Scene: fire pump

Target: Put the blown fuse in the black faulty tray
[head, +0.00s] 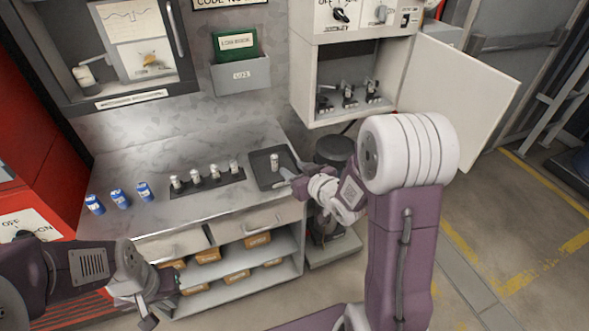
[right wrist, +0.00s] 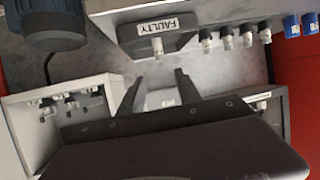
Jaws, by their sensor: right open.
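A pale fuse (head: 274,161) stands in the black tray (head: 258,163) on the workbench. In the right wrist view the tray (right wrist: 184,40) carries a FAULTY label, and the fuse (right wrist: 158,47) is inside it below the label. My right gripper (head: 287,176) is at the tray's right front edge; in its wrist view the two fingers (right wrist: 160,84) are apart with nothing between them, and the fuse is clear of them. My left gripper (head: 158,311) is low in front of the bench shelves, away from the tray; its fingers are too unclear to judge.
A dark rack (head: 207,184) with several pale fuses stands left of the tray, with blue fuses (head: 119,198) further left. The white cabinet (head: 300,75) has its door (head: 458,95) open, showing the fuse holders (head: 348,94). A dark pump motor (head: 333,150) stands right of the bench.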

